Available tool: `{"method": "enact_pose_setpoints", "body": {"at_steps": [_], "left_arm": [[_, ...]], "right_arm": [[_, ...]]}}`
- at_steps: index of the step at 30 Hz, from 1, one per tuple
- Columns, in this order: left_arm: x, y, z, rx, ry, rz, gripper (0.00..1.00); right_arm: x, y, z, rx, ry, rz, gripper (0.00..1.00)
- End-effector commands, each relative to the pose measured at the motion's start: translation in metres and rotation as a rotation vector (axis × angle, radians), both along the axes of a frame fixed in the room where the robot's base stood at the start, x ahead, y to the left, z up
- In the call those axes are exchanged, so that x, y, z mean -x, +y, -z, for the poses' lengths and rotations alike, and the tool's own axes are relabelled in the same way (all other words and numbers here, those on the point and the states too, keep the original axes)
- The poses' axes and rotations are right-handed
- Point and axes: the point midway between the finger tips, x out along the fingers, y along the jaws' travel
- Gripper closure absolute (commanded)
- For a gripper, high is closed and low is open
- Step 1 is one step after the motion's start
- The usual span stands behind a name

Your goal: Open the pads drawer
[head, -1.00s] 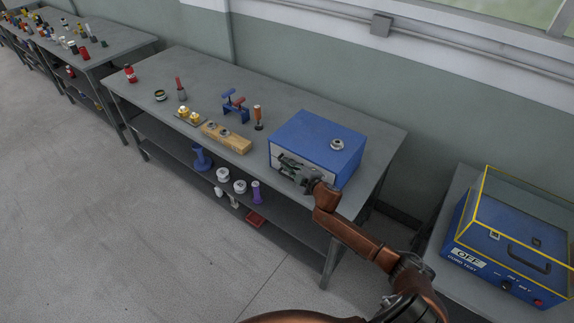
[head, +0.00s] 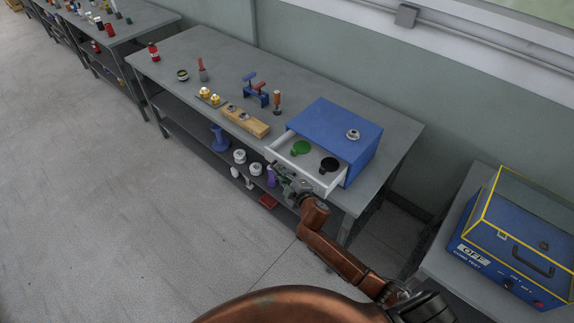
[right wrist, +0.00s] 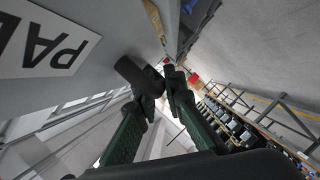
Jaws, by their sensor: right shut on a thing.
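The pads drawer (head: 307,166) is a pale tray slid well out of a blue cabinet (head: 335,123) on the grey bench. A green round pad (head: 301,147) and a black round pad (head: 328,164) lie inside it. My right gripper (head: 279,175) is at the drawer's front, shut on its handle, which is mostly hidden in the head view. In the right wrist view, the fingers (right wrist: 163,80) close at a dark handle bar (right wrist: 138,76), beside a pale drawer front with a white label (right wrist: 38,45) reading "PA". My left gripper is out of view.
A metal ring-shaped part (head: 353,134) sits on the cabinet top. A wooden block (head: 245,120) and a blue stand (head: 256,92) are left of it. A blue test box (head: 510,235) stands at the right. Open floor lies in front.

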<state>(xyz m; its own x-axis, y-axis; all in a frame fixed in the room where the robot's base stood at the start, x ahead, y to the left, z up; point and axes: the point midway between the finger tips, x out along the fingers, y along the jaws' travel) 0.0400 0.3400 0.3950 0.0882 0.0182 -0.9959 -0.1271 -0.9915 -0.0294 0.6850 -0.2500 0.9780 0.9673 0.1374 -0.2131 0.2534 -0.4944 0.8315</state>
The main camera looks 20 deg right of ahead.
Motion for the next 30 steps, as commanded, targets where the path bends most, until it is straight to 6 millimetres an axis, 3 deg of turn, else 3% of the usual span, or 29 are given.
{"method": "enact_pose_setpoints", "body": {"at_steps": [15, 16, 19, 30], "left_arm": [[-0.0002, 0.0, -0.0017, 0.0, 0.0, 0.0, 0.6], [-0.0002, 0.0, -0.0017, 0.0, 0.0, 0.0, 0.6], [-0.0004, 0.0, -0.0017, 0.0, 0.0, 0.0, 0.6], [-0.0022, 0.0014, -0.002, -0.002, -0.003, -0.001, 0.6]], "right_arm": [[0.0051, 0.0083, 0.0007, 0.0, 0.0, 0.0, 1.0], [0.0051, 0.0082, 0.0008, 0.0, 0.0, 0.0, 0.89], [0.0049, 0.0081, 0.0007, 0.0, 0.0, 0.0, 0.83], [0.0111, 0.007, -0.0012, 0.0, -0.001, 0.001, 0.83]]}}
